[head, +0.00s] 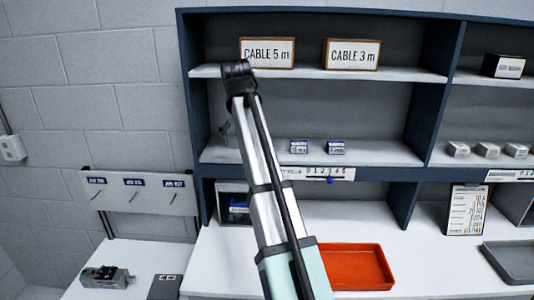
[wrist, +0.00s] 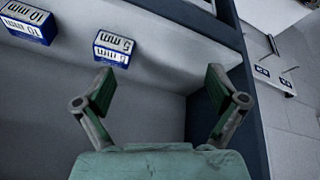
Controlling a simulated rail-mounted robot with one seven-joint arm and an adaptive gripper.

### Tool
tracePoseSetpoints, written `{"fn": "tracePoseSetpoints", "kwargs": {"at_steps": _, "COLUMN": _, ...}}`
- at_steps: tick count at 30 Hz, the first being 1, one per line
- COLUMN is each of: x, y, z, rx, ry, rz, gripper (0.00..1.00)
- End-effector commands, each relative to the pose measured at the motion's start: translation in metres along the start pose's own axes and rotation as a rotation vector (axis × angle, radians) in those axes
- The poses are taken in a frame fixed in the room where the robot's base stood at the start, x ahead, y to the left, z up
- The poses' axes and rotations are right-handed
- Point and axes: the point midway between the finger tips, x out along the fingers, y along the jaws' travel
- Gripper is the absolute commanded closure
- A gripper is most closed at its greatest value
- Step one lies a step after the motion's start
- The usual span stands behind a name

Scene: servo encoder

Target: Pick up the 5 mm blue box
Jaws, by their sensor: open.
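The 5 mm blue box (wrist: 114,47), blue with a white label that reads upside down, sits on the shelf in the wrist view. In the head view it appears to be the left one of two small blue boxes (head: 299,147) on the middle shelf. My gripper (wrist: 160,82) is open and empty, its two green-padded fingers spread wide. The box lies beyond the left fingertip, apart from it and off-centre to the left. In the head view my gripper (head: 226,131) is mostly hidden behind my arm, left of the boxes.
A 10 mm blue box (wrist: 28,22) stands beside the 5 mm box; in the head view it is on the right (head: 336,147). The shelf's dark side panel (head: 196,120) is close to my gripper. Cable signs (head: 267,52) stand above. A red tray (head: 355,267) lies on the bench below.

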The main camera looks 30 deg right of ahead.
Motion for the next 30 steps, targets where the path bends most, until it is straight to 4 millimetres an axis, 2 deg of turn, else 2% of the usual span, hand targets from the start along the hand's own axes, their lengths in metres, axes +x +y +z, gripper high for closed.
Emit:
{"fn": "tracePoseSetpoints", "kwargs": {"at_steps": 1, "x": -0.010, "y": 0.018, "z": 0.000, "rx": 0.055, "ry": 0.034, "rz": -0.004, "gripper": 0.05}}
{"fn": "tracePoseSetpoints", "kwargs": {"at_steps": 3, "x": -0.031, "y": 0.036, "z": -0.001, "rx": 0.118, "ry": 0.071, "rz": -0.015, "gripper": 0.05}}
{"fn": "tracePoseSetpoints", "kwargs": {"at_steps": 6, "x": -0.053, "y": 0.054, "z": 0.000, "rx": 0.183, "ry": 0.110, "rz": -0.026, "gripper": 0.05}}
{"fn": "tracePoseSetpoints", "kwargs": {"at_steps": 9, "x": -0.068, "y": 0.065, "z": 0.002, "rx": 0.223, "ry": 0.133, "rz": -0.034, "gripper": 0.05}}
{"fn": "tracePoseSetpoints", "kwargs": {"at_steps": 12, "x": -0.074, "y": 0.069, "z": 0.002, "rx": 0.241, "ry": 0.143, "rz": -0.037, "gripper": 0.05}}
{"fn": "tracePoseSetpoints", "kwargs": {"at_steps": 17, "x": -0.059, "y": 0.069, "z": 0.000, "rx": 0.244, "ry": 0.143, "rz": -0.039, "gripper": 0.05}}
{"fn": "tracePoseSetpoints", "kwargs": {"at_steps": 30, "x": 0.020, "y": 0.067, "z": -0.012, "rx": 0.242, "ry": 0.143, "rz": -0.038, "gripper": 0.05}}
